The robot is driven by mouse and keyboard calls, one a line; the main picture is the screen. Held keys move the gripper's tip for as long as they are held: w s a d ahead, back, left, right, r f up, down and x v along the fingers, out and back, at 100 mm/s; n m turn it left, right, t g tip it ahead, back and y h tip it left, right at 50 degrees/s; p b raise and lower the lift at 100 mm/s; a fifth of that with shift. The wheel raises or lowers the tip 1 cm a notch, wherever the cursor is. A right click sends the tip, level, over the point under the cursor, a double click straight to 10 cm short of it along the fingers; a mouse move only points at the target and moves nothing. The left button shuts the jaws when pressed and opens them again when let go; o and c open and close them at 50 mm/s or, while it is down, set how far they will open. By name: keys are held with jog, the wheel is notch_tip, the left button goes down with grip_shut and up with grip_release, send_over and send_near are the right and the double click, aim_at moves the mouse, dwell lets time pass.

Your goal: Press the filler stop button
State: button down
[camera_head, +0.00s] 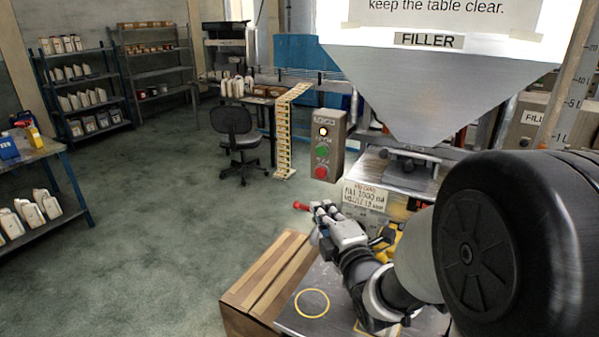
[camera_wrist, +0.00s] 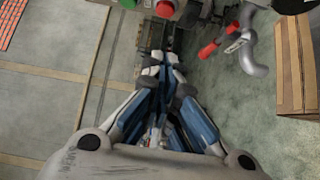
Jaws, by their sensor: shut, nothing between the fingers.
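A grey control box (camera_head: 337,130) stands beyond my gripper in the head view. In the wrist view the red button (camera_wrist: 165,8) and the green button (camera_wrist: 127,3) show at the top edge, the red one roughly in line with my fingers. My gripper (camera_head: 325,208) is shut and empty; its fingertips (camera_wrist: 163,66) appear apart from the red button. The labels on the box are too small to read surely.
A red-handled lever (camera_head: 302,206) shows by my fingers; its handle (camera_wrist: 208,50) is right of them in the wrist view. The filler hopper (camera_head: 430,85) stands at the right. Open floor is at left.

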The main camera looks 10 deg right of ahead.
aim_at(321, 172)
jog(key=shift+w, duration=0.1)
dwell(0.3)
jog(key=w, duration=1.3)
jog(key=shift+d+b, duration=0.35)
jog(key=shift+d, duration=0.05)
